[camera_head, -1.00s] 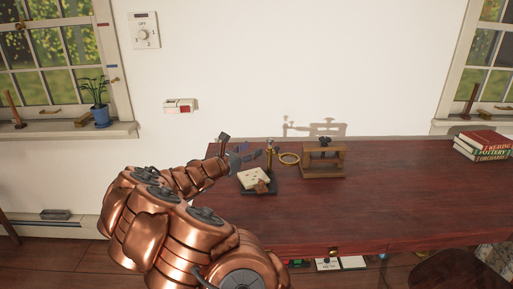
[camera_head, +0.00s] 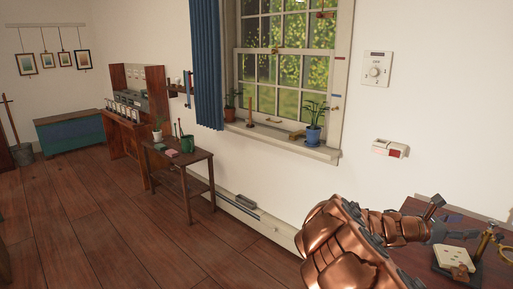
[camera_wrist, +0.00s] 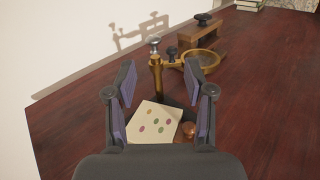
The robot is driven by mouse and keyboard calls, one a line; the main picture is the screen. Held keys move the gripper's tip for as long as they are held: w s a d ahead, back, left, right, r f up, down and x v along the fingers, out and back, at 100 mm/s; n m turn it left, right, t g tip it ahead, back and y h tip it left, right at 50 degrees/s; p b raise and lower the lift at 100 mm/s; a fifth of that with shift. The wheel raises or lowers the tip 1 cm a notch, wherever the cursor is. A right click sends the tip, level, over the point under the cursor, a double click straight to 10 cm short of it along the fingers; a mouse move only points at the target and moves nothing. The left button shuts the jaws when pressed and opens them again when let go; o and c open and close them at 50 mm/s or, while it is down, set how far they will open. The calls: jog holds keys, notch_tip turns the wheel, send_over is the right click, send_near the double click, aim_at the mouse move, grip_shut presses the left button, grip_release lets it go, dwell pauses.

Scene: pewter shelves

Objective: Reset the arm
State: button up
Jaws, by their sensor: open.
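My copper arm reaches over the dark red table (camera_head: 415,266) at the lower right of the head view. In the wrist view my gripper (camera_wrist: 160,92) is open, its two padded fingers apart with nothing held between them. Beyond and below the fingers lies a pale card with coloured dots (camera_wrist: 153,122), also seen in the head view (camera_head: 453,258) on a dark base. A brass post with a knob (camera_wrist: 155,62) stands just past the fingertips, with a brass ring (camera_wrist: 199,60) beside it.
A wooden frame with a dark knob (camera_wrist: 205,37) stands farther back on the table. To the left, a small side table (camera_head: 180,160) holds a green mug (camera_head: 187,144). A windowsill (camera_head: 282,141) holds potted plants. The wooden floor (camera_head: 120,235) is open at left.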

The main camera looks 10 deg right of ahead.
jog(key=s+a+r+m+g+y, duration=0.25)
jog(key=s+a+m+y, duration=0.35)
jog(key=s+a+m, duration=0.65)
jog(key=s+a+f+m+t+y, duration=0.1)
jog(key=s+a+f+y, duration=0.3)
jog(key=a, duration=0.6)
jog(key=s+a+f+m+y, duration=0.1)
jog(key=s+a+f+y, duration=0.4)
jog(key=a, duration=0.6)
jog(key=s+a+f+m+t+y, duration=0.15)
jog(key=s+a, duration=0.35)
jog(key=a, duration=0.5)
notch_tip(320, 180, up, 16)
jog(key=a+y+p, duration=0.1)
jog(key=p, duration=1.3)
jog(key=shift+a+p, duration=0.3)
jog(key=shift+p, duration=0.05)
jog(key=shift+c, duration=0.3)
